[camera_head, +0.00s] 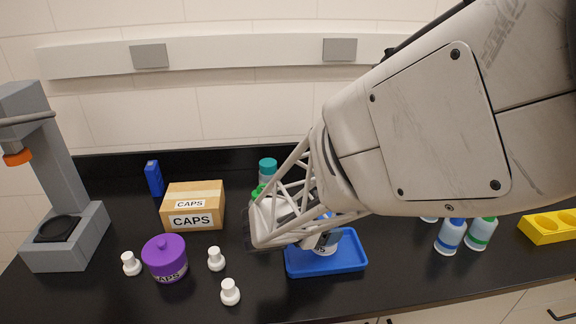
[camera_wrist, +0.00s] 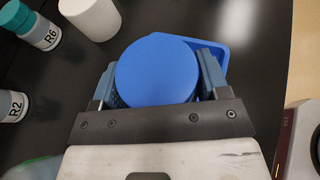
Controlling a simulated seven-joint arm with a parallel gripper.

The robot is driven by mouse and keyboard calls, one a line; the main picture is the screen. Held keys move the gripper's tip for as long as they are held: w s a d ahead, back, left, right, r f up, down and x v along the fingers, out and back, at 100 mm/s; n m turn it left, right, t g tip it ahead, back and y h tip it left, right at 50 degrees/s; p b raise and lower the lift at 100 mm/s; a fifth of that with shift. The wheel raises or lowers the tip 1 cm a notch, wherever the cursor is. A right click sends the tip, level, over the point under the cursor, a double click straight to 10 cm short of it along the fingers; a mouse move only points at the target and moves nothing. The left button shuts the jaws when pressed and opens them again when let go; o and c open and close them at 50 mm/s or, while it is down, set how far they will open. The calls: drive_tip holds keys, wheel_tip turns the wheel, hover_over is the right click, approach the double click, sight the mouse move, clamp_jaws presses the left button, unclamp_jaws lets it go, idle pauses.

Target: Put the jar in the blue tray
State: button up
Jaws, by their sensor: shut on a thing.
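The jar has a round blue lid (camera_wrist: 157,68) that fills the space between my gripper's (camera_wrist: 158,80) two fingers in the wrist view. My gripper is shut on it. In the head view the jar's white labelled body (camera_head: 322,246) shows below my arm, over the blue tray (camera_head: 345,265), and looks roughly upright. The tray's rim also shows behind the lid in the wrist view (camera_wrist: 214,46). I cannot tell whether the jar's base touches the tray floor.
A purple caps pot (camera_head: 165,260), several white stoppers (camera_head: 230,292) and a CAPS box (camera_head: 192,207) stand left of the tray. Labelled bottles (camera_head: 450,236) and a yellow rack (camera_head: 552,227) are at the right. A teal-capped bottle (camera_head: 267,168) is behind my arm.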

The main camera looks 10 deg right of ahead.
drive_tip(key=shift+f, duration=1.5)
drive_tip(key=shift+f, duration=0.15)
drive_tip(key=o, duration=1)
drive_tip(key=shift+r, duration=0.2)
drive_tip(key=shift+v, duration=5.95)
drive_tip(key=shift+s+f, duration=0.1)
